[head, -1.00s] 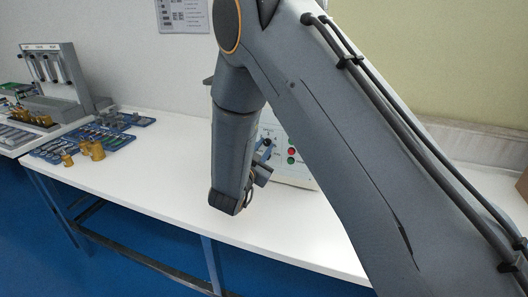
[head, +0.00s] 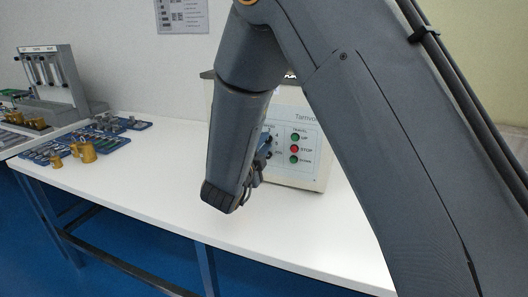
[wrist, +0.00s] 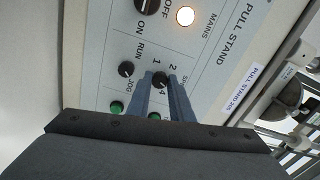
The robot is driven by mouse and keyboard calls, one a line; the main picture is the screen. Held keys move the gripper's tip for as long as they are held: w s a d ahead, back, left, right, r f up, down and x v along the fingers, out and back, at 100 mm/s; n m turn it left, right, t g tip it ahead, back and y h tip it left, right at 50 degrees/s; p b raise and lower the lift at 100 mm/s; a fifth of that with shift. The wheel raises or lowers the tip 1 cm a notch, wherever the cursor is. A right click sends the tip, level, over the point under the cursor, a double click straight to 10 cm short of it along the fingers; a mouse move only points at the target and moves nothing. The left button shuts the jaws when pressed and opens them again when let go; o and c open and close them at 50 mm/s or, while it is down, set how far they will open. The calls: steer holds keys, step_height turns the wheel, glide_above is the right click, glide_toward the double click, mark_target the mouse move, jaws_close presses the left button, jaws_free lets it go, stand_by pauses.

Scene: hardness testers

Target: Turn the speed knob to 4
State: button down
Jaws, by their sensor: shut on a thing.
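The black speed knob (wrist: 160,81) is on the pull stand's pale front panel, between my two blue fingertips in the wrist view. My gripper (wrist: 161,86) is shut on this knob. In the head view my gripper (head: 262,158) reaches the left part of the panel of the pull stand (head: 312,118), and my own forearm hides the knob.
In the wrist view, the run/jog knob (wrist: 126,69), mains switch (wrist: 148,5), lit white lamp (wrist: 185,16) and green buttons (wrist: 117,107) are close by. In the head view, green and red buttons (head: 294,149) sit right of my gripper. Blue trays (head: 105,141) and brass parts (head: 83,152) lie left on the white bench.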

steer(key=m+b, duration=0.4)
steer(key=shift+f+b, duration=0.15)
steer(key=shift+b, duration=0.25)
steer(key=m+b, duration=0.3)
steer(key=shift+d, duration=0.1)
steer(key=c, duration=1.6)
jaws_free()
steer(key=shift+s+r, duration=0.1)
steer(key=shift+r, duration=0.1)
steer(key=v, duration=0.7)
steer(key=shift+s+b, duration=0.3)
steer(key=shift+b, duration=0.1)
